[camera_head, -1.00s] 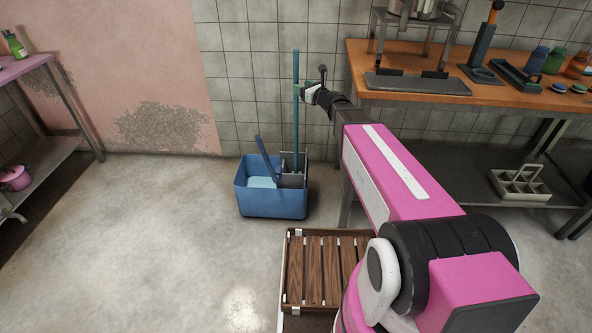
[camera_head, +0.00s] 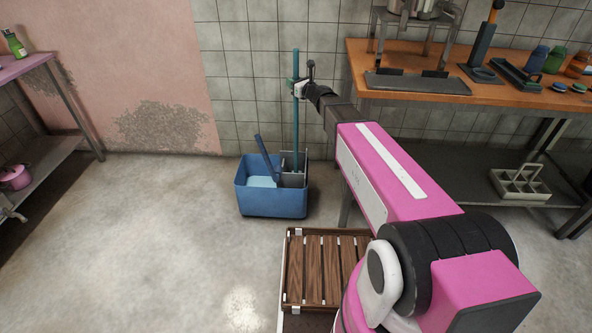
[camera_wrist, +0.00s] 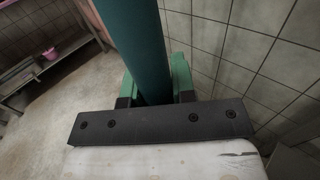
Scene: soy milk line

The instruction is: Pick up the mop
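The mop (camera_head: 296,125) shows as a teal pole standing nearly upright in the blue bucket (camera_head: 270,203). Its lower end is hidden inside the bucket. My gripper (camera_head: 296,86) is at the upper part of the pole, reaching in from the right. In the wrist view the mop's pole (camera_wrist: 146,50) passes between the two green fingers of my gripper (camera_wrist: 156,90), with one finger on each side. The pole hides the inner finger faces, so I cannot tell whether they press on it.
A wooden-topped table (camera_head: 420,92) with tools and bottles stands right of my gripper. A slatted wooden crate (camera_head: 325,268) lies on the floor in front of the bucket. A tiled wall (camera_head: 240,90) is close behind the mop. Floor to the left is clear.

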